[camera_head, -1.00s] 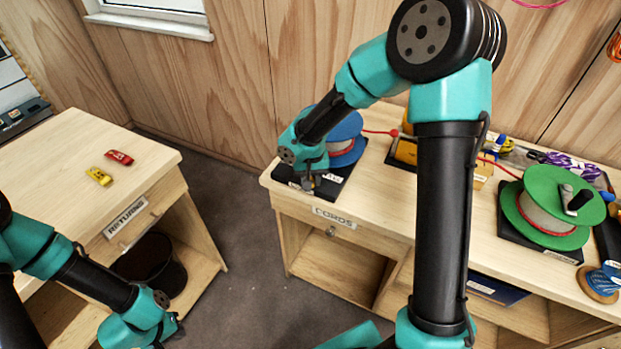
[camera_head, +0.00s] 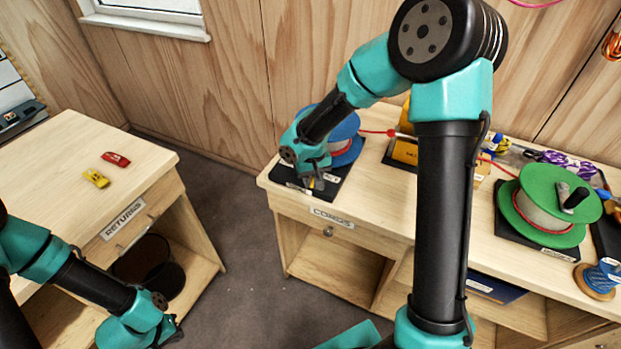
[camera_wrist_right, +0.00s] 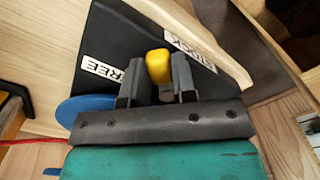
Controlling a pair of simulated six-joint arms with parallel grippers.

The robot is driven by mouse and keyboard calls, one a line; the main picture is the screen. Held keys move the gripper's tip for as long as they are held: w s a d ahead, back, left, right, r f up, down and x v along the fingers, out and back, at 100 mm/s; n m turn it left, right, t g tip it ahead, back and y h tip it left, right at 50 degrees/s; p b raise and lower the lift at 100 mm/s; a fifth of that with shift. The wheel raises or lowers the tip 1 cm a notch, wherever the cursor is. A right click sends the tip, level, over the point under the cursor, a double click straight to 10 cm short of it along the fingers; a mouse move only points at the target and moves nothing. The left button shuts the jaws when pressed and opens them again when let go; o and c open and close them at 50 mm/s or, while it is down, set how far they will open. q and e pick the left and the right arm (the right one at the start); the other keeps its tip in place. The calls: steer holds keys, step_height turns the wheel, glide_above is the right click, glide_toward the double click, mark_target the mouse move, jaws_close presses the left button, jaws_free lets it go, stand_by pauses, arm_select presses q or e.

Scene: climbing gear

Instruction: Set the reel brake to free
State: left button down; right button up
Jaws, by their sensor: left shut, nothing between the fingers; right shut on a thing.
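The blue reel (camera_head: 347,147) with red cord stands on a black base (camera_head: 346,184) at the left end of the long bench. In the right wrist view, the base (camera_wrist_right: 110,35) carries a FREE label (camera_wrist_right: 101,68) on the left and a LOCK label (camera_wrist_right: 190,51) on the right. The brake lever's yellow knob (camera_wrist_right: 158,66) sits between the two labels. My right gripper (camera_head: 314,184) is shut on this knob, one finger on each side; the lever below it is mostly hidden. My left gripper (camera_head: 176,327) is shut and empty at the lower left, away from the bench.
A green reel (camera_head: 550,203) with a crank stands further right on the bench. A yellow box (camera_head: 404,150) is beside the blue reel, partly behind my right arm. A red and a yellow device (camera_head: 96,178) lie on the returns table (camera_head: 60,150). Floor separates the furniture.

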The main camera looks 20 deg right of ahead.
mark_target(312, 180)
steer(key=o, duration=0.9)
steer(key=shift+r, duration=0.1)
step_height(312, 180, up, 17)
steer(key=shift+r, duration=0.15)
stand_by(0.5)
